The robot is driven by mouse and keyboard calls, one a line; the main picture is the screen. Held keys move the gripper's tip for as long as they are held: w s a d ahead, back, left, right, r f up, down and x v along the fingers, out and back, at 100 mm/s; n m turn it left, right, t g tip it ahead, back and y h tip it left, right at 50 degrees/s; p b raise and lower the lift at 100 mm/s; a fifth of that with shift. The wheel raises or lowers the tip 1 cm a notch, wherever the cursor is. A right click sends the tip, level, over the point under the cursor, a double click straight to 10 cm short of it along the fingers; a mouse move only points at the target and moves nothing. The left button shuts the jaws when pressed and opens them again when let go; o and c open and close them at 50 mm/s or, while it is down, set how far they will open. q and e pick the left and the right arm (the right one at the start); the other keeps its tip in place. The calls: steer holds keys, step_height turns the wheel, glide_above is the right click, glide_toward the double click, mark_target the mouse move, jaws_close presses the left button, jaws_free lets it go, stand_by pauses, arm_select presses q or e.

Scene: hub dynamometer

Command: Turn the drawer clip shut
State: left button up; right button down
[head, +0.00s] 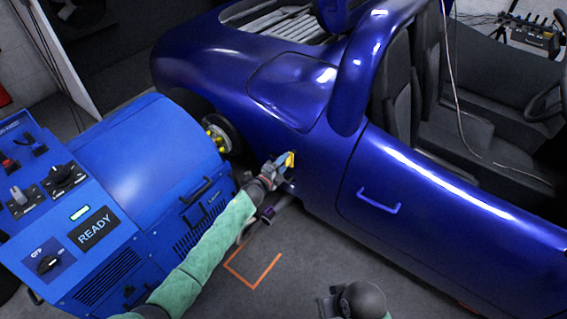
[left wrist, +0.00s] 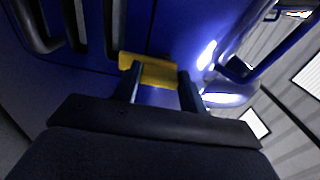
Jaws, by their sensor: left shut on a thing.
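A yellow clip (head: 290,160) shows at the tip of my left gripper (head: 283,163), close to the blue car's side as seen in the head view. In the left wrist view the yellow clip (left wrist: 148,69) lies across the two fingertips of the left gripper (left wrist: 160,84), in front of a blue surface. The left gripper is shut on it. Its fingers hide part of the clip, and I cannot tell whether it touches the surface behind.
The blue dynamometer cabinet (head: 130,140), with black handles and a READY display (head: 94,229), stands left of my left arm. The blue car (head: 430,200) fills the right. An orange floor marking (head: 252,284) lies on clear grey floor between them.

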arm_select(q)
steer(key=o, duration=1)
steer(key=shift+f, duration=0.1)
arm_select(e)
steer(key=shift+d+f, duration=0.15)
arm_select(q)
steer(key=b+v, duration=0.1)
steer(key=v, duration=0.6)
steer(key=shift+s+a, duration=0.25)
steer(key=shift+s, duration=0.05)
arm_select(e)
steer(key=shift+w+a+f, duration=0.2)
steer(key=shift+a+f, duration=0.6)
steer(key=shift+w+r, duration=0.1)
steer(key=shift+r, duration=0.05)
